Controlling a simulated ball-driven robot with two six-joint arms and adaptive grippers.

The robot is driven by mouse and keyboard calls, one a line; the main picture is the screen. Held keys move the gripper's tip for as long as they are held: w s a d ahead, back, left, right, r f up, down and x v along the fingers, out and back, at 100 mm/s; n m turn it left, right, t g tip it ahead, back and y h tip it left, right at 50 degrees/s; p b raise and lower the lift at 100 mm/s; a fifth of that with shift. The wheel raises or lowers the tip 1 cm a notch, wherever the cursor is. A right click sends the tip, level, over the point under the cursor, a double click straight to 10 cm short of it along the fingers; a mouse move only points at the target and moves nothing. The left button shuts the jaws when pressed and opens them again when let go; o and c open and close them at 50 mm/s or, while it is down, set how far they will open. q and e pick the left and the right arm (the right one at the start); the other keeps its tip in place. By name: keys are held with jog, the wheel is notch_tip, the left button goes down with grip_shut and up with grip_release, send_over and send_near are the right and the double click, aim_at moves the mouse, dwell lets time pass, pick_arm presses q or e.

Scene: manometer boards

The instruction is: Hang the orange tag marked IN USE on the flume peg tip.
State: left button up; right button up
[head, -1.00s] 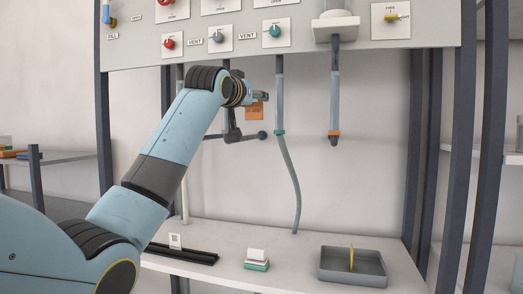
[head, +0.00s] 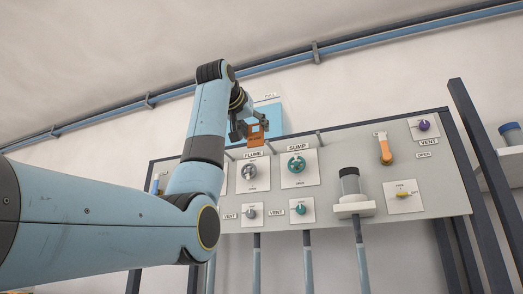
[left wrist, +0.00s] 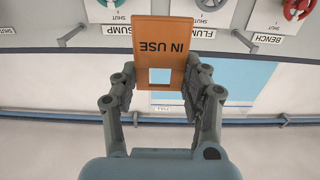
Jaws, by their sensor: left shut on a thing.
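My left gripper (head: 248,128) is shut on the orange tag (head: 257,138), high at the board's top edge in the head view. In the left wrist view the gripper (left wrist: 163,88) holds the tag (left wrist: 160,38) at its end with a square hole. IN USE reads upside down there. The FLUME label (head: 253,155) sits just below the tag in the head view. A grey peg (head: 270,147) stands right of that label, close to the tag. I cannot tell whether they touch. In the wrist view the tag hides what lies between SUMP and FLUME. My right gripper is not in view.
Another peg (head: 319,139) stands beside the SUMP label (head: 297,147). A blue panel (head: 269,112) and a blue pipe (head: 380,31) are on the wall behind.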

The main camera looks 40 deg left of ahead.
aim_at(267, 141)
pick_arm(q)
jog(key=shift+w+r, duration=0.1)
jog(key=shift+r, duration=0.2)
jog(key=shift+p+x, duration=1.8)
jog(key=shift+x, duration=0.7)
jog(key=shift+p+x, duration=0.4)
jog(key=shift+x, duration=0.4)
jog(key=shift+f, duration=0.1)
jog(key=shift+w, duration=0.15)
jog(key=shift+w+a, duration=0.15)
jog(key=shift+w, duration=0.5)
